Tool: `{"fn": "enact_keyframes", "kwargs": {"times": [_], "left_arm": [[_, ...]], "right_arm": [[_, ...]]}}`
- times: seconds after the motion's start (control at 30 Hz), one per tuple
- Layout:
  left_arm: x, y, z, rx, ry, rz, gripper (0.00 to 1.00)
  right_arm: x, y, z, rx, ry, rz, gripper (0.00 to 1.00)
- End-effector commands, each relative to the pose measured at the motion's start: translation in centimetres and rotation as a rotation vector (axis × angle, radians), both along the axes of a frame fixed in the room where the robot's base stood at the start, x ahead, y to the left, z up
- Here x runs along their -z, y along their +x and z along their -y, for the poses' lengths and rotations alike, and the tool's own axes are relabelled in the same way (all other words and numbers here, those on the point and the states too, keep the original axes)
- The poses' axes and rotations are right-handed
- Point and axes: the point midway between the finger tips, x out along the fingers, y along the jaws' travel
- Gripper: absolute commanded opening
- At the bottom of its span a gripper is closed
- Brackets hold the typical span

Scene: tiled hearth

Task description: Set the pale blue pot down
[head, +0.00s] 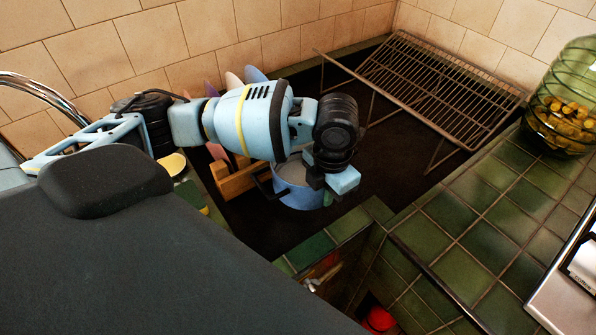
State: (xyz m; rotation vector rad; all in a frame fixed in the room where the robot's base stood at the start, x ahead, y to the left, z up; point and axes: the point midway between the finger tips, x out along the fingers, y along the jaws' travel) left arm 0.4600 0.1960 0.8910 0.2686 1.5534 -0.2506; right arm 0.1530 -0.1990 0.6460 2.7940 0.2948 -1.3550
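The pale blue pot (295,196) is in the dark recess of the tiled hearth, near its front corner, beside a wooden rack. My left gripper (322,184) is over the pot's right side, with its pale blue body and dark parts overlapping the rim. My wrist and forearm cover the pot's back and upper part. The fingertips are hidden, so I cannot tell whether they grip the pot. I also cannot tell whether the pot's base touches the hearth floor. My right gripper is not in view.
A wooden rack (234,184) with several coloured plates stands left of the pot. A wire grill rack (440,85) stands at the back right. A green glass jar (566,105) stands on the green tiled ledge (470,215). Dark floor right of the pot is clear.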

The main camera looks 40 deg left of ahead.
Motion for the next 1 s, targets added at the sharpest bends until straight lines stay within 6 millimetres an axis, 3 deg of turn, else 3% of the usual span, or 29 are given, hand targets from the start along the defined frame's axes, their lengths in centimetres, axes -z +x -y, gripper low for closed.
{"fn": "enact_keyframes", "kwargs": {"times": [0.27,0.53,0.83,1.0], "left_arm": [[0.6,0.0,0.0,0.005,0.0,0.001,0.0],[4.4,0.0,0.0,0.005,0.001,-0.001,0.0],[5.5,0.0,0.0,0.005,-0.001,0.002,0.0],[7.9,0.0,0.0,0.005,0.001,-0.001,0.0]], "right_arm": [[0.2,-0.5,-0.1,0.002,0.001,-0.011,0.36],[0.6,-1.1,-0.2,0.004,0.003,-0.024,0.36],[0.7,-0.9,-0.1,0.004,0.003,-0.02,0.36],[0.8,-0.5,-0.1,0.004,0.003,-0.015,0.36]]}}
